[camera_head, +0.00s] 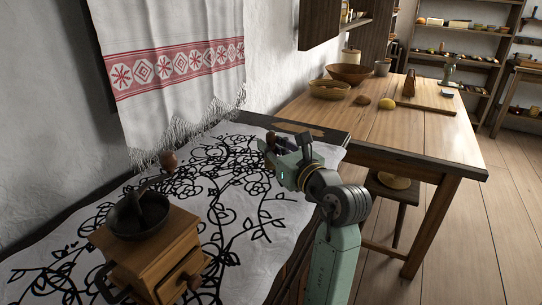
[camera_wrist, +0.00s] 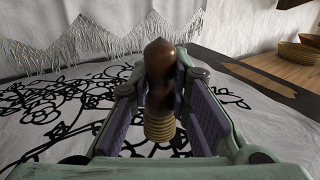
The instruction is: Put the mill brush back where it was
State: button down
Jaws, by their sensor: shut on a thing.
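The mill brush (camera_wrist: 160,75) has a dark brown turned wooden handle and a ribbed straw-coloured lower end. In the wrist view it is between the pads of my gripper (camera_wrist: 160,103), handle up and ribbed end down. In the head view my gripper (camera_head: 273,151) is shut on it over the right part of the patterned cloth; the brush is mostly hidden there. I cannot tell whether its lower end touches the cloth. The wooden coffee mill (camera_head: 150,250) stands at the lower left, with a dark metal bowl, a crank and a drawer (camera_head: 183,277) that looks partly open.
The white cloth (camera_head: 245,235) with black flowers covers the stove top, with free room between mill and gripper. A fringed towel (camera_head: 175,70) hangs on the wall behind. A wooden table (camera_head: 400,125) with bowls (camera_head: 330,91) stands to the right.

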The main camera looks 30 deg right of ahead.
jog(key=shift+s+f, duration=0.1)
jog(key=shift+f, duration=1.6)
jog(key=shift+f, duration=0.15)
jog(key=c, duration=1.5)
grip_release()
jog(key=shift+s, duration=0.1)
jog(key=s+b, duration=0.2)
jog(key=s, duration=1)
jog(key=shift+a, duration=0.1)
jog(key=shift+w, duration=0.1)
